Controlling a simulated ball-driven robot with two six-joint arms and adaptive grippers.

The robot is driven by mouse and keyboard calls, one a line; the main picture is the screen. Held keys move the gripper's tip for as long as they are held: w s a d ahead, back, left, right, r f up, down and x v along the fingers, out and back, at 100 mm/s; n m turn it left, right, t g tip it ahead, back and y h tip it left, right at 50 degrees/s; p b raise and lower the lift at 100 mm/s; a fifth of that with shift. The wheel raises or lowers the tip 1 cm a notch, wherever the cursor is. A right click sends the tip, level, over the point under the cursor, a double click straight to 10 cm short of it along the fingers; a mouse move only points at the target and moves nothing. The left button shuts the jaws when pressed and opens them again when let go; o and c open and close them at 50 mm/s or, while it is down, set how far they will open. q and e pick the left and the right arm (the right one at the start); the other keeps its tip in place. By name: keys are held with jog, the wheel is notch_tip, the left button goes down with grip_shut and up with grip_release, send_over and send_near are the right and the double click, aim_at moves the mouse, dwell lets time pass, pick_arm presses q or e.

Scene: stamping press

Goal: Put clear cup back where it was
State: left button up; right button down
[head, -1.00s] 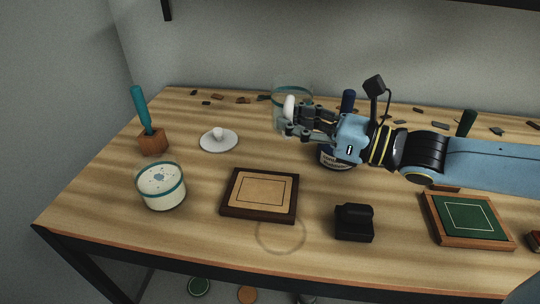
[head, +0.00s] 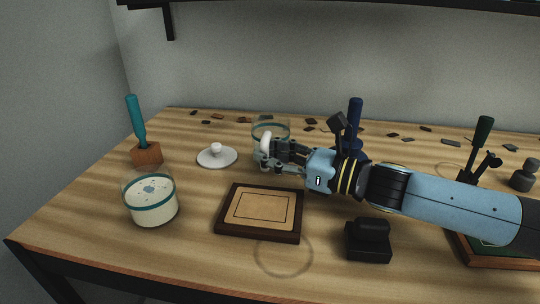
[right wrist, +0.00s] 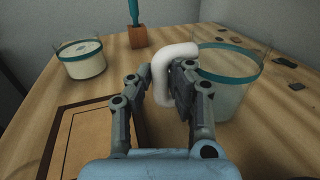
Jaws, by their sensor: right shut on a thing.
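The clear cup (head: 270,134) has a teal band near its rim and a thick white handle. It is at the back middle of the table in the head view and at the right in the right wrist view (right wrist: 228,85). My right gripper (head: 272,160) is shut on the cup's white handle (right wrist: 160,72). The cup looks upright. Its base is partly hidden by my fingers, and I cannot tell whether it touches the table. My left gripper is not in view.
A cream-filled glass (head: 151,204) and a white knobbed lid (head: 217,157) stand to the left. A dark-framed board (head: 260,238) lies in front of the gripper. A faint ring (head: 283,273) marks the table near the front. A black block (head: 368,243) and blue bottle (head: 355,112) are nearby.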

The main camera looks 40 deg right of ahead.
jog(key=shift+f, duration=0.15)
jog(key=c, duration=1.2)
grip_release()
jog(key=shift+c, duration=0.2)
jog(key=shift+s+r, duration=0.15)
jog(key=shift+r, duration=0.05)
jog(key=shift+s+d, duration=0.15)
jog(key=shift+s, duration=0.2)
jog(key=p+v, duration=0.4)
jog(key=v, duration=0.6)
jog(key=shift+s+d+p, duration=0.15)
jog(key=shift+p, duration=0.2)
jog(key=shift+s+d, duration=0.15)
jog(key=shift+s, duration=0.15)
